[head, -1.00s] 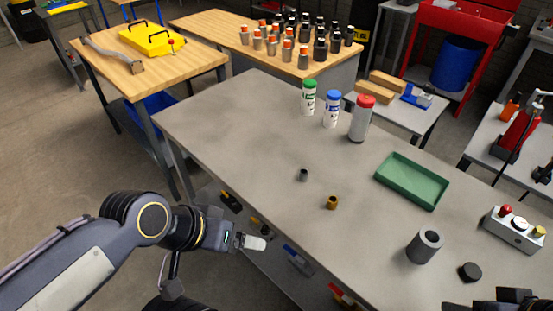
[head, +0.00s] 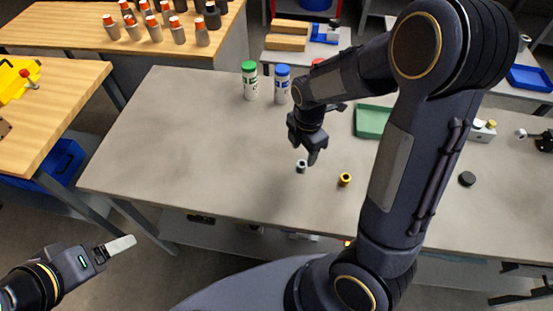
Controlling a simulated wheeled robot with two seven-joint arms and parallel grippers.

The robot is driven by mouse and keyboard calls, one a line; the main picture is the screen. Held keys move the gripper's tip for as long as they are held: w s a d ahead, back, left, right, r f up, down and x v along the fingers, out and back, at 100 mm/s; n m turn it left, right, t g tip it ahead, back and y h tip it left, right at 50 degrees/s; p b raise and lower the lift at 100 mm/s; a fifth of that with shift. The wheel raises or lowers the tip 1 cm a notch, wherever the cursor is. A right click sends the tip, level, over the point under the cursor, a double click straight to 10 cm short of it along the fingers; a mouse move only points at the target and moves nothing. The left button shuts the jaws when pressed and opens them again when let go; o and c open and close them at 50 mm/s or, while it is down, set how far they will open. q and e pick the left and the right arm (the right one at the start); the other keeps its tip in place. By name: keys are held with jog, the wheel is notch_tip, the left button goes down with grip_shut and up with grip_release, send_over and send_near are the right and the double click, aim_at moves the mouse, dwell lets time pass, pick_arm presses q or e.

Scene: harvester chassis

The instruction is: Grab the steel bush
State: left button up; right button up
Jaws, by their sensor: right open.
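The steel bush (head: 301,166) is a small grey ring-shaped piece standing on the grey table, left of a brass-coloured bush (head: 345,180). My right gripper (head: 312,157) points down just beside and above the steel bush, at its upper right in the picture. It is open and holds nothing that I can see; its fingers overlap in this view. My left gripper (head: 118,245) is at the lower left, off the table's front edge and far from the bush. Only one pale finger shape shows there, so its opening is unclear.
The grey table (head: 180,140) is clear on its left side. A green-capped bottle (head: 250,82) and a blue-capped bottle (head: 282,85) stand behind my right gripper. A green tray (head: 371,121) is partly hidden by my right arm. A black disc (head: 467,179) lies at the right.

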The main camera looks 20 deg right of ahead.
aim_at(302, 163)
jog(key=f, duration=0.5)
jog(key=f+p, duration=0.1)
jog(key=f, duration=0.1)
jog(key=shift+w+d+f, duration=0.1)
jog(key=shift+w+f, duration=0.15)
jog(key=shift+f, duration=0.1)
jog(key=shift+c, duration=0.4)
jog(key=c, duration=1)
